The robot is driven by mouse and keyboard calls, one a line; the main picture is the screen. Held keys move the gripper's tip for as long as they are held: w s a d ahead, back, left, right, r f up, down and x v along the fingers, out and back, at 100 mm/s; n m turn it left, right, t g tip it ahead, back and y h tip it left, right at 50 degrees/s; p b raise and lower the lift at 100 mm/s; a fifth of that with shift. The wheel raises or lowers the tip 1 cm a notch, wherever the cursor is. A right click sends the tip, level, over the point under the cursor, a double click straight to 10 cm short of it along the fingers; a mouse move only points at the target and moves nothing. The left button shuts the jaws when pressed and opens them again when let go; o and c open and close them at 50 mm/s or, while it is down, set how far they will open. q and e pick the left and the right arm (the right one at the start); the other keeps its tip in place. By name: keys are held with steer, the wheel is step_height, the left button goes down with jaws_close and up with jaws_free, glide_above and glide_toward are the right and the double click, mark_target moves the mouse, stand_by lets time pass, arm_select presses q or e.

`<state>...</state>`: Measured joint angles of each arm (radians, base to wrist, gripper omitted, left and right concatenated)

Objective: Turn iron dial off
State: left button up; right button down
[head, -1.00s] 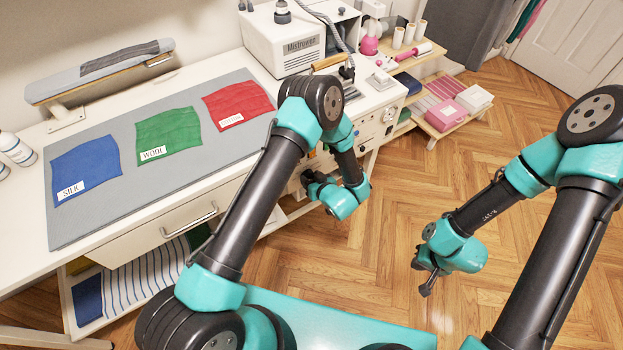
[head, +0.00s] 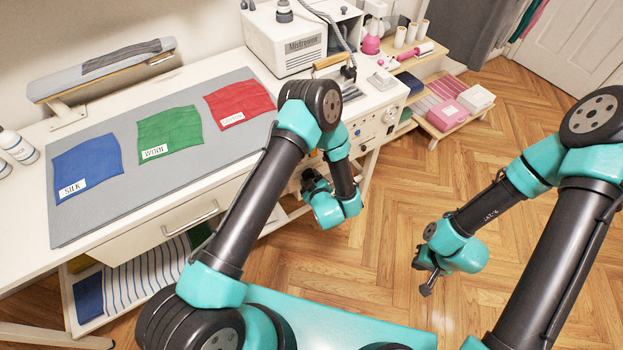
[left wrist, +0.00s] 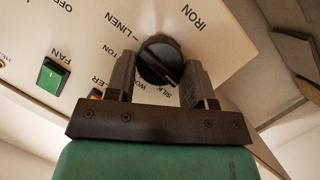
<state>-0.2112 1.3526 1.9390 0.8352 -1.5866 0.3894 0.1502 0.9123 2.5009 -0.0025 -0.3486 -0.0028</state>
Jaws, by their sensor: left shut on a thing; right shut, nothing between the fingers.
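The black round iron dial (left wrist: 160,62) is on the white control panel (left wrist: 105,25), with IRON, LINEN and SILK printed around it. A pale line on the dial slants down to the right; I cannot tell exactly which setting it marks. My left gripper (left wrist: 160,75) has one finger on each side of the dial and is shut on it. In the head view my left gripper (head: 312,182) is at the front of the ironing table, and my arm hides the dial. My right gripper (head: 428,280) is shut and empty over the floor.
A green fan switch (left wrist: 53,76) is left of the dial. The iron (head: 340,72) rests on the table near the white Mistrovega box (head: 290,40). Silk, wool and red cloths lie on the grey mat (head: 200,180). A drawer handle (head: 190,220) juts out. Open floor lies right.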

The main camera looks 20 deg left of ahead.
stand_by(0.3)
arm_select(q)
steer(key=o, duration=0.9)
steer(key=shift+s, duration=0.1)
steer(key=v, duration=1.7)
steer(key=shift+s, duration=0.2)
